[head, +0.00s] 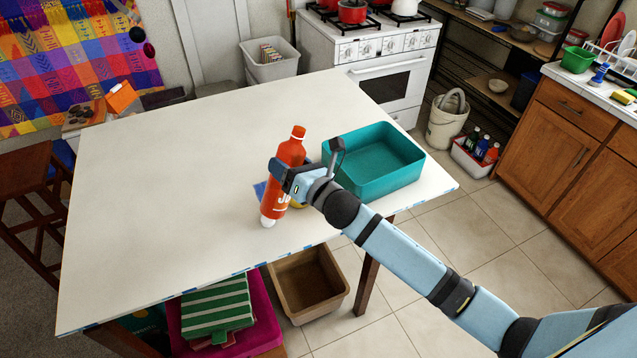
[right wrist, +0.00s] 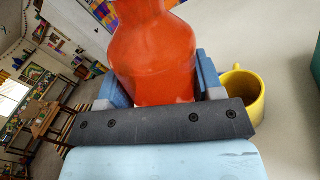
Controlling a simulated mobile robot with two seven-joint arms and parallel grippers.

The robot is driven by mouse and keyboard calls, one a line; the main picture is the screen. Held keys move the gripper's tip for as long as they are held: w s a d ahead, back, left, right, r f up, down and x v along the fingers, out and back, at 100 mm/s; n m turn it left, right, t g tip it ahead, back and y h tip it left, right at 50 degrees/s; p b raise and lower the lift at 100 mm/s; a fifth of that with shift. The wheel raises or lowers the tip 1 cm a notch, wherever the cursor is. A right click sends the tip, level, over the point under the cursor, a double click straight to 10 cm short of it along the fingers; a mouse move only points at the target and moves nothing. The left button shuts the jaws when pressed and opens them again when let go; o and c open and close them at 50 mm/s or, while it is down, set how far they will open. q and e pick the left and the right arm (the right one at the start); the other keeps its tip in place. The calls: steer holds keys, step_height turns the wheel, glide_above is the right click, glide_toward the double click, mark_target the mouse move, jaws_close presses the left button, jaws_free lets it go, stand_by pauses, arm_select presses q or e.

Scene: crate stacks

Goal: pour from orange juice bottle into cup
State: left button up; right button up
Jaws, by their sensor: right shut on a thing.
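The orange juice bottle (head: 291,152) has an orange body, an orange cap and a pale base. It leans slightly in the head view, near the table's front edge; I cannot tell whether its base touches the table. My right gripper (head: 284,182) is shut around the bottle's middle. In the right wrist view the bottle (right wrist: 152,55) fills the space between the blue fingers (right wrist: 155,85). The yellow cup (right wrist: 249,104) stands upright on the table beside the gripper, with something brown inside. In the head view it is mostly hidden behind my gripper. My left gripper is not in view.
A teal crate (head: 398,178) stands on the table right of the bottle, close to my right arm. A small blue patch (head: 259,189) shows by the bottle. The white table (head: 170,170) is clear to the left. A brown bin (head: 307,288) is on the floor below the front edge.

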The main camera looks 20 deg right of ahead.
mark_target(279, 151)
steer(key=w+r, duration=0.1)
steer(key=w+a+r+y, duration=0.1)
steer(key=w, duration=0.1)
steer(key=shift+p, duration=0.3)
steer(key=a+f+m+b, duration=0.1)
steer(key=f+m+b, duration=0.1)
steer(key=a+f+m+b, duration=0.1)
steer(key=f+m+b, duration=0.1)
steer(key=f, duration=0.1)
steer(key=a+f+m+b, duration=0.1)
steer(key=f+m+b, duration=0.2)
steer(key=shift+s+t, duration=0.1)
steer(key=shift+t, duration=0.2)
steer(key=shift+f+m+b, duration=0.3)
steer(key=shift+f+m, duration=0.1)
steer(key=shift+f, duration=0.25)
steer(key=shift+a+f, duration=0.1)
steer(key=shift+f, duration=0.2)
